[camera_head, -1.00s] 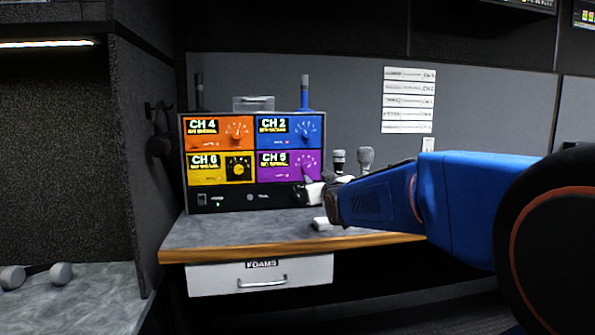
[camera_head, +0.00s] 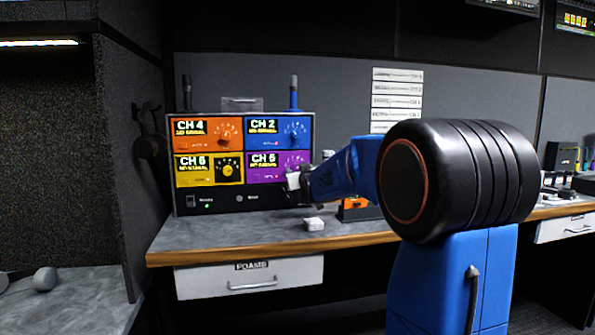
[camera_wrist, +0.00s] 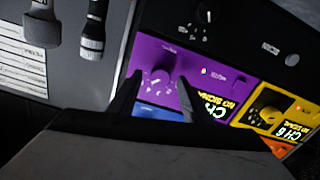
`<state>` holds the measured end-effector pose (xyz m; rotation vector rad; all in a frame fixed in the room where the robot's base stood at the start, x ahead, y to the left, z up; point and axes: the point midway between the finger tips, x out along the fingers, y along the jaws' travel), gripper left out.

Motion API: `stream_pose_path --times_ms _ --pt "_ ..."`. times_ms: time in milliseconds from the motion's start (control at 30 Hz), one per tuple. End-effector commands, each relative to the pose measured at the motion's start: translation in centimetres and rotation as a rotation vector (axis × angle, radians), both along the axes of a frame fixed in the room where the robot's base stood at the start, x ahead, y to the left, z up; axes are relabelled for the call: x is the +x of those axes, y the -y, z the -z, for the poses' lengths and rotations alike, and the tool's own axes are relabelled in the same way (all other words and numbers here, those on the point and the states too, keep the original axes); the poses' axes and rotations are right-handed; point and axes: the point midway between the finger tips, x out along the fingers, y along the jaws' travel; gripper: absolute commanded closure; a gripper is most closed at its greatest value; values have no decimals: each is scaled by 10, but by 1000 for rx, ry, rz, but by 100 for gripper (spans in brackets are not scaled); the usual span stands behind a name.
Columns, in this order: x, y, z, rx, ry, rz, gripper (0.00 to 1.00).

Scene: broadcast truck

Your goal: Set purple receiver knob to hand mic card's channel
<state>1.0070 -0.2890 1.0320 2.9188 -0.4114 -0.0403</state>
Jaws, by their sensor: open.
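The purple receiver panel (camera_head: 265,175) is at the lower right of the four-panel rack and reads CH 5. It fills the middle of the wrist view (camera_wrist: 205,52), rotated. Its purple knob (camera_wrist: 161,76) shows there between my fingertips, with pale scale marks around it. My gripper (camera_wrist: 158,88) is open, its two dark fingers pointing at the panel. I cannot tell whether they touch the knob. In the head view my gripper (camera_head: 297,182) is just in front of the panel's lower right. Label cards (camera_head: 397,88) hang on the wall to the right; their writing is too small to read.
Orange CH 4 (camera_head: 200,140), blue CH 2 (camera_head: 265,141) and yellow CH 6 (camera_head: 195,178) panels adjoin the purple one. Microphones (camera_wrist: 93,30) stand beside the rack. A small white object (camera_head: 313,224) lies on the grey counter (camera_head: 230,232). A dark partition stands left.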

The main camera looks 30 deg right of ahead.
Motion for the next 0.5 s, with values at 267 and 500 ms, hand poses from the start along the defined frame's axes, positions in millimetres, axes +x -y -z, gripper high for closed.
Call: stream_pose_path --times_ms 267,500 --pt "10 3 0 0 0 0 55" --pt "10 3 0 0 0 0 65"
